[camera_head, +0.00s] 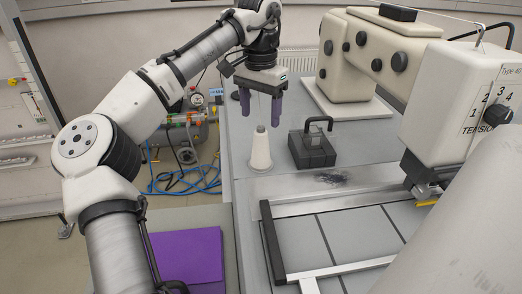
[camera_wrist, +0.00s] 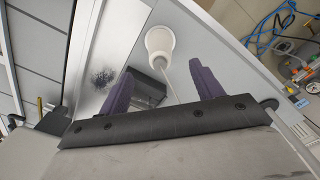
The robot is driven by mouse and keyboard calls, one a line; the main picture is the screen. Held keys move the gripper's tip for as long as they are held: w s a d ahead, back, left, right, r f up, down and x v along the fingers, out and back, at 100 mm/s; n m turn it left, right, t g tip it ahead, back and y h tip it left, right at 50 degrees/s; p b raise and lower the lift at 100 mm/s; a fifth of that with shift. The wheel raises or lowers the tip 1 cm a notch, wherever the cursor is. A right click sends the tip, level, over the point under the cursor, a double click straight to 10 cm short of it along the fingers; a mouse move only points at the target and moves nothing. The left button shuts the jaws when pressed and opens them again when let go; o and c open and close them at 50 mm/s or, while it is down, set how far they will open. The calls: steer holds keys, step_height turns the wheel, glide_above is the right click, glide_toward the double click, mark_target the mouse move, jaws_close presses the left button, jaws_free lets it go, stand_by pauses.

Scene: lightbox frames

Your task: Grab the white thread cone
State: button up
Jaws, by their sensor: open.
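The white thread cone (camera_head: 261,150) stands upright on the grey table, left of a dark block with a handle. It also shows in the wrist view (camera_wrist: 160,40), top centre, beyond the fingers, with a pale strand running from it towards the gripper. My gripper (camera_head: 261,108) is above the cone in the head view, pointing down with its purple fingers apart. In the wrist view the fingers of my gripper (camera_wrist: 163,80) are spread and nothing is held between them. The cone is clear of both fingers.
A dark block with a handle (camera_head: 312,148) stands close to the cone's right. A large cream sewing machine (camera_head: 345,60) is behind it. A metal frame (camera_head: 272,240) lies in front. Blue cables (camera_head: 180,180) lie on the floor to the left. A dark thread tangle (camera_head: 330,179) lies nearby.

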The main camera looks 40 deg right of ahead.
mark_target(261, 131)
step_height(261, 131, down, 8)
steer(key=shift+d+f+p, duration=0.1)
steer(key=shift+p, duration=0.6)
steer(key=c, duration=1.1)
